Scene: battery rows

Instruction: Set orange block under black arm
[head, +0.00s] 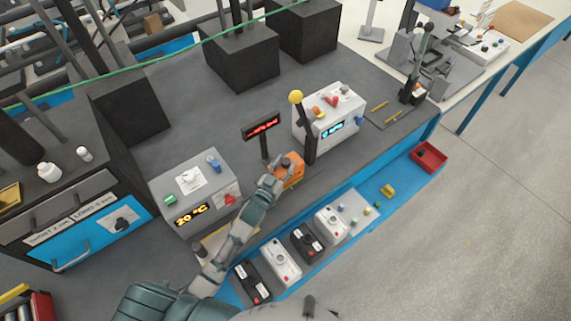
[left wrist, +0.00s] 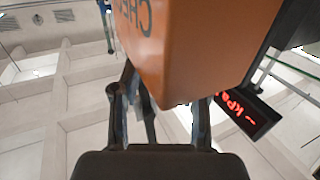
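The orange block (head: 292,176) is on or just above the dark bench, near the foot of the black arm (head: 309,140). The black arm is an upright bar with a yellow ball on top, in front of a white box. My left gripper (head: 284,163) is at the block's upper left side, with its fingers closed around it. In the left wrist view the block (left wrist: 205,45) fills the upper middle, with dark lettering, and hides the fingertips. I cannot tell whether the block touches the bench. My right gripper is not in view.
A red display (head: 264,126) on a post stands just behind the block. The white box (head: 333,114) is to the right, and a grey temperature box (head: 192,190) to the left. A blue ledge (head: 366,170) with several devices runs along the front.

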